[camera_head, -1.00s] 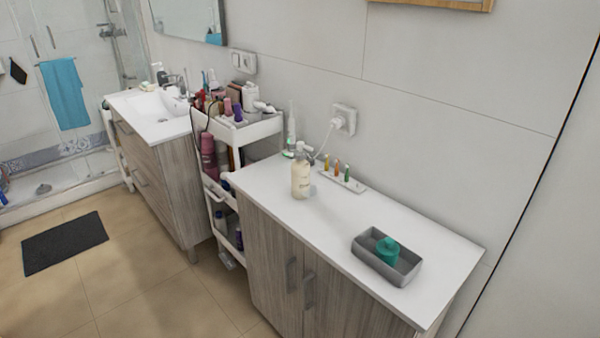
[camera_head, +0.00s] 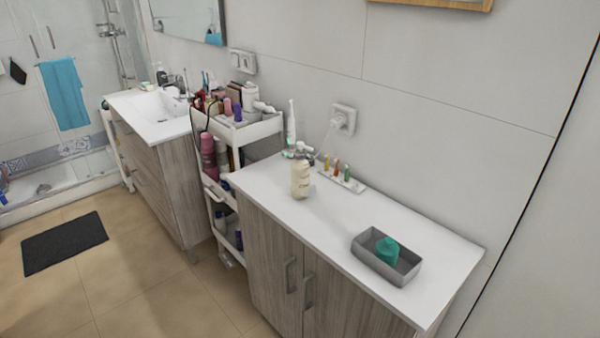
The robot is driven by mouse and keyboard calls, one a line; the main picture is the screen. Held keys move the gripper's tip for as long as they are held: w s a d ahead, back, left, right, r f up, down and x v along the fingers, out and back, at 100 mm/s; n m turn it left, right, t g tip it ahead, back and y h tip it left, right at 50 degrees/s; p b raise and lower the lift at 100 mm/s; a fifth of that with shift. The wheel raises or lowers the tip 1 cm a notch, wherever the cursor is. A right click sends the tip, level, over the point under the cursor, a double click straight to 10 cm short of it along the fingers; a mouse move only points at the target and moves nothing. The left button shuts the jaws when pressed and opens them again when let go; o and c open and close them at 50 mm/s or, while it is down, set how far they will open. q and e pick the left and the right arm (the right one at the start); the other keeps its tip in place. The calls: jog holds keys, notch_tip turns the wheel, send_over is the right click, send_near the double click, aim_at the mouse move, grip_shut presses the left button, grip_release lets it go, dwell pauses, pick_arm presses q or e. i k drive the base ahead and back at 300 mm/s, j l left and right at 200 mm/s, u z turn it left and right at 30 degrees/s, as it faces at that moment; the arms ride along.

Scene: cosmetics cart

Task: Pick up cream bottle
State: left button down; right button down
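Neither my left nor my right gripper is in view.
A grey tray (camera_head: 412,268) with a teal item (camera_head: 387,250) sits at the right of the cabinet top (camera_head: 335,222). Small coloured vials (camera_head: 337,169) stand in a holder behind the bottle, near an electric toothbrush (camera_head: 291,123). A crowded cart (camera_head: 262,130) stands left. The middle top is clear.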

aim_at(299, 169)
jog(key=i+j+z, duration=0.1)
jog(key=z, duration=0.55)
jog(key=i+j+z, duration=0.25)
jog(key=j, duration=0.15)
jog(key=j+z, duration=0.3)
jog(key=i+j+z, duration=0.1)
jog(key=j+z, duration=0.15)
jog(key=j, duration=0.25)
jog(key=i+j, duration=0.1)
jog(key=j, duration=0.6)
jog(key=i+j+z, duration=0.1)
jog(key=j, duration=1.35)
jog(key=i+z, duration=0.05)
